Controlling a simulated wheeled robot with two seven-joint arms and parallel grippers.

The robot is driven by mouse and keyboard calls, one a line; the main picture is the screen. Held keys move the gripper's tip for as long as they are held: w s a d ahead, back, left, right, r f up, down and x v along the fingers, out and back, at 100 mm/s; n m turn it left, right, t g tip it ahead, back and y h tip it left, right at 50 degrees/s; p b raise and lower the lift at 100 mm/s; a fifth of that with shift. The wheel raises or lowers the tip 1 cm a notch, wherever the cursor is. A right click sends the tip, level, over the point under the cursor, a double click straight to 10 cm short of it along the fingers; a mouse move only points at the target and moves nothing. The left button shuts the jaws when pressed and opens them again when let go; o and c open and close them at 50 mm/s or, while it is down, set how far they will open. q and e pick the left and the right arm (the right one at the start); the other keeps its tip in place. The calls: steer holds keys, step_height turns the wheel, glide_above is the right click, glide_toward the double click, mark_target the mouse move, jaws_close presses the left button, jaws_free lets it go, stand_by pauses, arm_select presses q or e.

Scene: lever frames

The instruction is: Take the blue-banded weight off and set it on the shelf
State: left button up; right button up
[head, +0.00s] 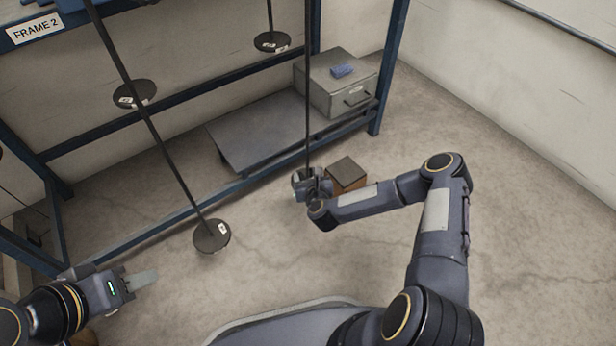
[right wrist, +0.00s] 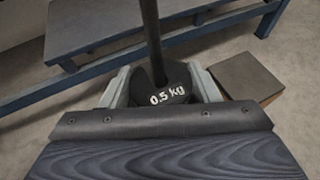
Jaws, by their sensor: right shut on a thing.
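A dark weight marked 0.5 kg (right wrist: 168,97) sits at the lower end of a thin black rod (head: 307,100). In the right wrist view it lies between the two pale fingers of my right gripper (right wrist: 162,88), which is shut on it. The head view shows the same gripper (head: 311,184) at the rod's foot. No blue band shows clearly on this weight. My left gripper (head: 140,280) is low at the left, away from the rods; its finger opening cannot be made out. A grey shelf board (head: 245,130) lies low in the blue frame behind the rod.
A brown box with a dark top (head: 347,174) stands just right of my right gripper. Black discs (head: 212,236) hang on other rods at left and back. The right floor is clear.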

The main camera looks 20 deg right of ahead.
mark_target(308, 169)
steer(key=shift+r+p, duration=0.4)
steer(key=shift+r, duration=0.35)
step_height(308, 169, up, 2)
steer(key=shift+r+p, duration=0.2)
steer(key=shift+p, duration=0.5)
steer(key=s+d+p, duration=0.2)
steer(key=s+d, duration=0.1)
steer(key=s, duration=0.5)
steer(key=s+d+p, duration=0.2)
steer(key=s+d, duration=0.1)
steer(key=s, duration=0.6)
steer(key=shift+r, duration=0.2)
steer(key=shift+d, duration=0.1)
